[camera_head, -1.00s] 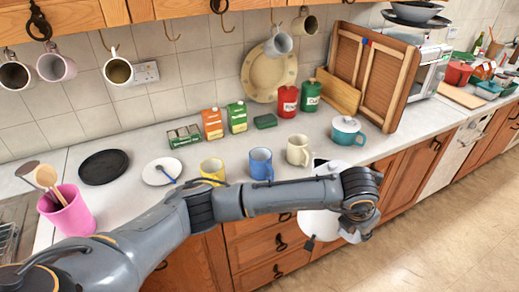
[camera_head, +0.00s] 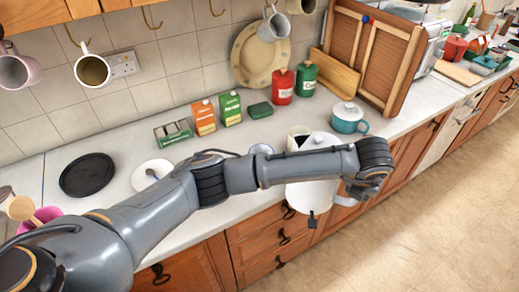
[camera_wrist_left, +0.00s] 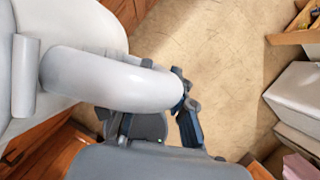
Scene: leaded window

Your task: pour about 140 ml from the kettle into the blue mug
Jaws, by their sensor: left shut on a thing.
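The white kettle (camera_head: 312,194) is at the counter's front edge, partly behind my left arm, with its lid showing above the arm. My left gripper (camera_head: 364,192) is at its right side. In the left wrist view, the fingers (camera_wrist_left: 155,122) are shut on the kettle's thick white handle (camera_wrist_left: 110,80), and the kettle body (camera_wrist_left: 75,25) fills the upper left. My right gripper is not in view.
Cartons (camera_head: 204,117), red (camera_head: 281,88) and green (camera_head: 306,79) canisters stand farther back. A white plate (camera_head: 151,174) and black disc (camera_head: 87,174) lie left.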

